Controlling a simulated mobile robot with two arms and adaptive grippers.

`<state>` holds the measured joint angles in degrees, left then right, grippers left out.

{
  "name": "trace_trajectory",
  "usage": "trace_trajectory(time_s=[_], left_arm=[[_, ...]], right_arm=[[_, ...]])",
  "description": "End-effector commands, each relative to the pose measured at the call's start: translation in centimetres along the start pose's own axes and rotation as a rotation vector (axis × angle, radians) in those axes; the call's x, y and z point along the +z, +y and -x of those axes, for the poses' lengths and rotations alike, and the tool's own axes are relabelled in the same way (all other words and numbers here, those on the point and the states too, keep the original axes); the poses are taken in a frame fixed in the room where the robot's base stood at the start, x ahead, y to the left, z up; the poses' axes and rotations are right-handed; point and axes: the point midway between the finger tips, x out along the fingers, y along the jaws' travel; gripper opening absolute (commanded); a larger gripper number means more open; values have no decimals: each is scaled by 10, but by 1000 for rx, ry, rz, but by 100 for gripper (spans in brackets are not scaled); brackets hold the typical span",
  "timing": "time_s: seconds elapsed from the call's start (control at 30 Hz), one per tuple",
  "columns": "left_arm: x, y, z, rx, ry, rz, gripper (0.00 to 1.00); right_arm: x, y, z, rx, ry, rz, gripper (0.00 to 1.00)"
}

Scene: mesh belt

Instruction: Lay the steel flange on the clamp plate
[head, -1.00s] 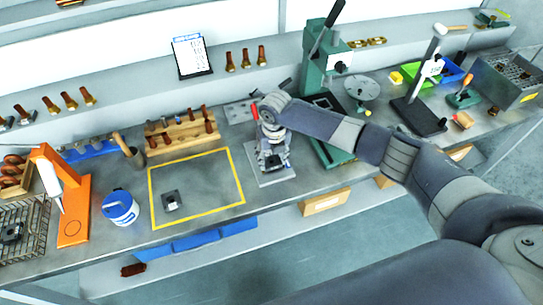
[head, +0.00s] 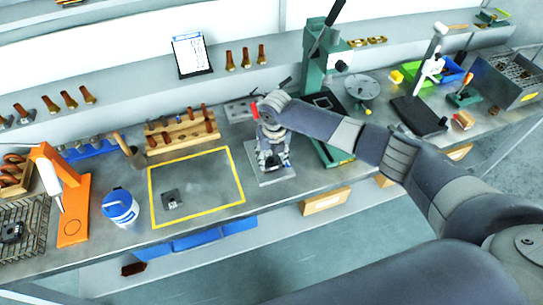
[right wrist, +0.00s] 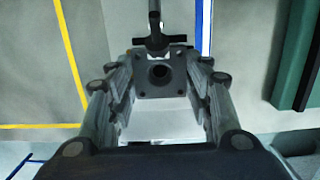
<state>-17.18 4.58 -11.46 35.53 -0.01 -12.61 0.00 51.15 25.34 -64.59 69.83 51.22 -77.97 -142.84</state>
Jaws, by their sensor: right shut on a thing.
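The steel flange (right wrist: 143,89), a grey square piece with a round centre hole and small corner holes, sits between the fingers of my right gripper (right wrist: 158,98) in the right wrist view. The gripper is shut on it. In the head view my right gripper (head: 273,163) points down over the pale clamp plate (head: 286,177) near the bench's front edge. The fingers mostly hide the flange there. I cannot tell whether the flange touches the plate. A dark clamp arm (right wrist: 156,40) reaches close to the flange's far edge. My left gripper is not in view.
A similar square piece (head: 172,199) lies inside the yellow outline (head: 243,190) to the left. A green press (head: 312,70) stands close on the right. A wooden rack (head: 182,138) and a blue-white tub (head: 120,208) are further left. The outlined area is mostly clear.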

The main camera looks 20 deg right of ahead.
Motion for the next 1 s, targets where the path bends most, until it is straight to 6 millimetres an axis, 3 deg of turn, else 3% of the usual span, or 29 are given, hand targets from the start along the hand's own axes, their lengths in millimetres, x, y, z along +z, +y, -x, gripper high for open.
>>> trace_trajectory(time_s=[1.0], left_arm=[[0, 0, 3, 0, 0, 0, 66]], right_arm=[[1, 1, 6, -3, -2, -32, 7]])
